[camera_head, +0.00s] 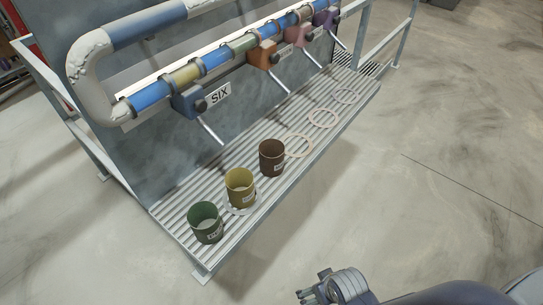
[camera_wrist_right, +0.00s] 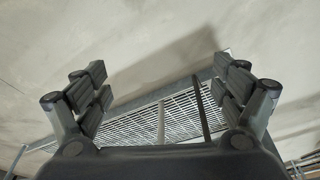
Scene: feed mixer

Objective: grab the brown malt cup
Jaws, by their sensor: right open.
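The brown malt cup (camera_head: 272,158) stands upright on the ribbed metal shelf (camera_head: 180,216), the rightmost of three cups in the head view. A label shows low on its front. My right gripper (camera_head: 322,291) is at the bottom of the head view, out over the floor in front of the shelf and well apart from the cup. In the right wrist view my right gripper (camera_wrist_right: 160,92) has its fingers wide apart with nothing between them. The cup does not show in the wrist view. My left gripper is not in view.
A yellow cup (camera_head: 240,188) and a green cup (camera_head: 205,222) stand left of the brown one. Empty rings (camera_head: 323,118) lie to its right. Pipes with colored valve blocks (camera_head: 187,101) and slanted spouts hang above the shelf. The floor in front is clear.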

